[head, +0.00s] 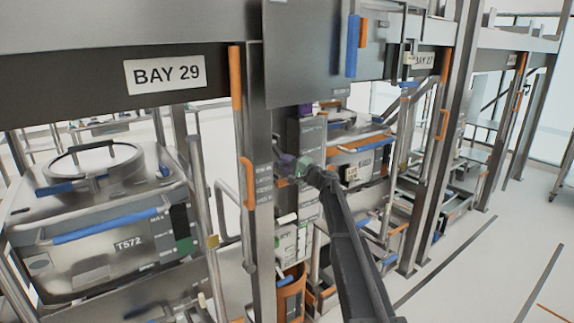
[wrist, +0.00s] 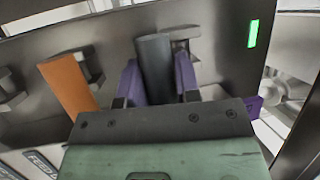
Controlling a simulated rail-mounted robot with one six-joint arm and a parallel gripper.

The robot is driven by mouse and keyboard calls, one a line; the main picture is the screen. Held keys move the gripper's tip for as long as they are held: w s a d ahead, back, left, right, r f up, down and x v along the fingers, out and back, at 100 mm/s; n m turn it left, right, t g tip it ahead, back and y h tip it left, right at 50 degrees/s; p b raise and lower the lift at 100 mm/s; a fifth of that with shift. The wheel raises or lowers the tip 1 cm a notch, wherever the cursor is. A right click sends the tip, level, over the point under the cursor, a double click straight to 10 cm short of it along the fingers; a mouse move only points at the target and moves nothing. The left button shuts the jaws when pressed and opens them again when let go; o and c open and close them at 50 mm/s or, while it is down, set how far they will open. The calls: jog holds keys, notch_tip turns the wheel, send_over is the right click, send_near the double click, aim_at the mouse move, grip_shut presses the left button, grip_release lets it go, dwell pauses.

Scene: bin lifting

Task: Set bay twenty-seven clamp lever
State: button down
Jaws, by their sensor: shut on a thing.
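In the wrist view my gripper (wrist: 158,80) has its purple fingers shut on a grey lever (wrist: 154,58), one finger on each side. The lever stands out from a dark metal panel (wrist: 215,50); its lower part is hidden behind the gripper body. In the head view my gripper (head: 300,166) is small, at the control column left of the bay 27 equipment, and the lever cannot be made out there. The BAY 27 sign (head: 423,60) is on the beam at upper right. Which bay the held lever belongs to cannot be read in the wrist view.
An orange handle (wrist: 68,84) is left of the held lever, and a green light (wrist: 253,33) glows on the panel's right. The BAY 29 sign (head: 163,75) and bin T572 (head: 95,215) are at left. Steel posts (head: 261,200) stand close by; open floor (head: 500,235) is at right.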

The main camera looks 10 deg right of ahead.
jog(key=shift+a+f, duration=0.1)
jog(key=shift+f, duration=0.15)
jog(key=c, duration=1.2)
grip_release()
jog(key=shift+c, duration=0.2)
jog(key=o, duration=0.4)
jog(key=shift+w+a+f, duration=0.1)
jog(key=shift+w+f, duration=0.05)
jog(key=shift+w, duration=0.05)
jog(key=shift+o, duration=0.2)
jog(key=shift+s, duration=0.1)
jog(key=b+v, duration=0.2)
jog(key=v, duration=0.9)
